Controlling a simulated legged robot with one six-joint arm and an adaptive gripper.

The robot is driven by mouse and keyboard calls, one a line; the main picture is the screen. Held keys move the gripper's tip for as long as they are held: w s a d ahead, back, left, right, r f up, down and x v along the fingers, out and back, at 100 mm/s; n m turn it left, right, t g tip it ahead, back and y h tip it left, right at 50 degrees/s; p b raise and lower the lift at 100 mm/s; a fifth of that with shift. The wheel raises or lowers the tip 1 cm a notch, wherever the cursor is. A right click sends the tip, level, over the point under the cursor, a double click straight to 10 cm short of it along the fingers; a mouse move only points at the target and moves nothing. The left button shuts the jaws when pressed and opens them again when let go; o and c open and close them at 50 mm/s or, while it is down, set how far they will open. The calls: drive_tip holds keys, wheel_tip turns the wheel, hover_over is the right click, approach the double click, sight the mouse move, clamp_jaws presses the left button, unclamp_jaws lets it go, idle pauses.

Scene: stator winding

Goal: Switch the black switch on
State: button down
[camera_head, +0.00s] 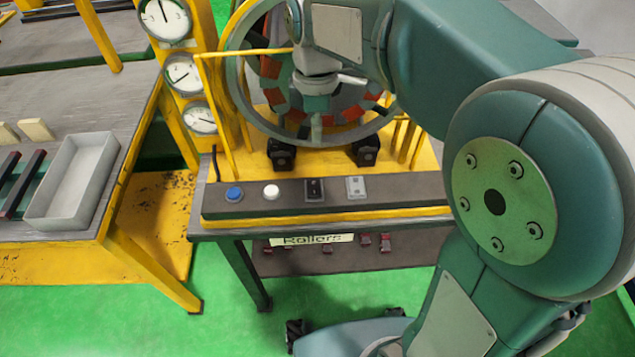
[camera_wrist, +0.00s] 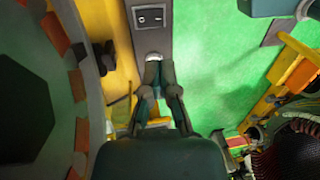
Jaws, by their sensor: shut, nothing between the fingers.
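The black switch (camera_head: 314,189) sits on the grey control panel (camera_head: 228,206), between a white button (camera_head: 271,192) and a pale grey switch (camera_head: 356,187). In the wrist view the black switch (camera_wrist: 150,17) shows near the top, with white marks on its face. I cannot tell whether it is on or off. My gripper (camera_head: 316,134) points down in front of the stator ring, apart from the switch. In the wrist view my gripper (camera_wrist: 160,68) is shut and empty, with its tips below the switch in the picture and partly covering the white button (camera_wrist: 153,56).
A blue button (camera_head: 234,194) is at the panel's left end. The stator ring (camera_head: 236,88) stands behind the panel, with yellow rods and black supports near it. Gauges (camera_head: 167,19) stand on the left. A table with a grey tray (camera_head: 75,180) is further left.

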approach(314, 193)
drive_tip(key=f, duration=0.4)
drive_tip(key=s+f, duration=0.1)
drive_tip(key=f, duration=0.2)
drive_tip(key=shift+s+d, duration=0.1)
drive_tip(key=shift+d, duration=0.1)
drive_tip(key=shift+a+f, duration=0.4)
drive_tip(key=shift+a, duration=0.05)
drive_tip(key=shift+d, duration=0.35)
drive_tip(key=shift+s+f+t, duration=0.15)
drive_tip(key=shift+f+t, duration=0.05)
drive_tip(key=shift+t, duration=0.1)
drive_tip(key=shift+a, duration=0.1)
